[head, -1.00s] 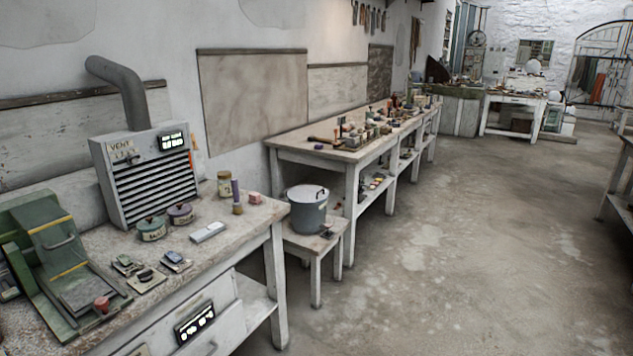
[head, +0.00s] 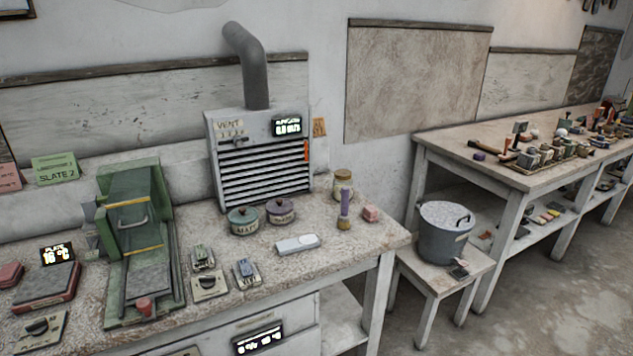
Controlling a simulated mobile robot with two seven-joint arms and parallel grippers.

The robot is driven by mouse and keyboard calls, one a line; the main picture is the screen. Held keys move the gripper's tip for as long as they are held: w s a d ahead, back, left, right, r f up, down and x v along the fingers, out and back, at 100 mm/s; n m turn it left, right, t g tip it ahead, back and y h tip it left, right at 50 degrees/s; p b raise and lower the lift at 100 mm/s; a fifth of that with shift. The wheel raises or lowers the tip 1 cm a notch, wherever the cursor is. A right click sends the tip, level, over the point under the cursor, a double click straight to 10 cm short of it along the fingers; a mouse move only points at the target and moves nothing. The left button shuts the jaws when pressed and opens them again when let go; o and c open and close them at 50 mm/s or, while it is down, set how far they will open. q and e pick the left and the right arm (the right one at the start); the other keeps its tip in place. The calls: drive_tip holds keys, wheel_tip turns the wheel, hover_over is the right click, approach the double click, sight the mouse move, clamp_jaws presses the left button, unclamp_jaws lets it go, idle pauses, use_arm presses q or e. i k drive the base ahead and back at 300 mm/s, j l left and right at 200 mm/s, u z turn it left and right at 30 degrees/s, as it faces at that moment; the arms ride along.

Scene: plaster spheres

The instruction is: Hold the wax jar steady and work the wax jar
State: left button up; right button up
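Several containers on the near workbench could be the wax jar; I cannot tell which. A small jar with a pale yellowish top (head: 343,187) stands at the back right, behind a purple-topped stick (head: 344,208). A green lidded tin (head: 243,222) with a label that seems to read MATT sits before the vent box. A purple-grey lidded tin (head: 280,212) sits just right of it, its label too small to read. All stand upright with lids on. Neither of my grippers is in view.
A vented box with a pipe (head: 262,165) stands behind the tins, and a green machine (head: 135,240) stands left. A grey lidded pot (head: 445,235) stands on a stool to the right.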

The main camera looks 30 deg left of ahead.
sight(338, 185)
drive_tip(key=i+l+u, duration=0.1)
drive_tip(key=u, duration=0.25)
drive_tip(key=i+l+u, duration=0.2)
drive_tip(key=u, duration=0.15)
drive_tip(key=i+l+u, duration=0.3)
drive_tip(key=k+j, duration=0.05)
drive_tip(key=j, duration=0.05)
